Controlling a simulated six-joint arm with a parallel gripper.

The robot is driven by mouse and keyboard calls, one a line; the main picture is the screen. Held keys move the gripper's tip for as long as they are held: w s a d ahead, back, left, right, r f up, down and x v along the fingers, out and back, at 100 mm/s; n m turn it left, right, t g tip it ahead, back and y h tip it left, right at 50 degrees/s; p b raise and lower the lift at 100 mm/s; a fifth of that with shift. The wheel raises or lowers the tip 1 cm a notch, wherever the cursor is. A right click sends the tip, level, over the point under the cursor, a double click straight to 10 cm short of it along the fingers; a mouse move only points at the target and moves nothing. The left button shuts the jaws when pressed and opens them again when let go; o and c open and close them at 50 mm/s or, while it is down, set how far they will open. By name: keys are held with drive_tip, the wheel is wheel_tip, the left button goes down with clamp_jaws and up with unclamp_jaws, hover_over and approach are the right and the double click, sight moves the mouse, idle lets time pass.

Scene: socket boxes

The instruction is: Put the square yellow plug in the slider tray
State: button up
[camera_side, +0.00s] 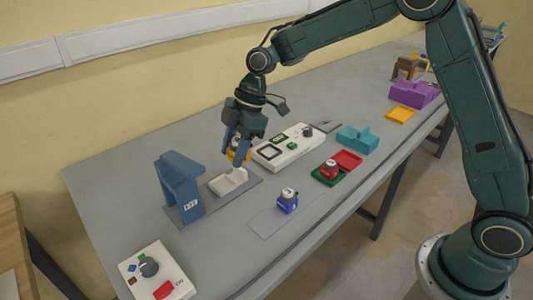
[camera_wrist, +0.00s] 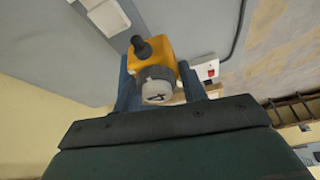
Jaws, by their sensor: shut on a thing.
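The square yellow plug (camera_side: 236,156) is held between the blue fingers of my gripper (camera_side: 239,147). In the wrist view the yellow plug (camera_wrist: 165,44) shows a dark knob on one side and a grey round top between the fingers of my gripper (camera_wrist: 158,76). The tray (camera_wrist: 103,14) is at the top left of the wrist view and looks empty.
The blue stand (camera_side: 179,183) rises left of the tray. A white panel with square frames (camera_side: 287,147) lies right of my gripper. A blue plug (camera_side: 288,201), a red plug on a green base (camera_side: 328,172) and a white switch box (camera_side: 157,275) stand on the table.

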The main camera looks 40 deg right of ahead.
hover_over(215, 188)
drive_tip(key=d, duration=0.2)
drive_tip(key=f, duration=0.8)
drive_tip(key=shift+w+a+f, duration=0.15)
drive_tip(key=shift+w+f, duration=0.05)
drive_tip(key=shift+w, duration=0.1)
drive_tip(key=shift+f, duration=0.15)
drive_tip(key=shift+f, duration=2.75)
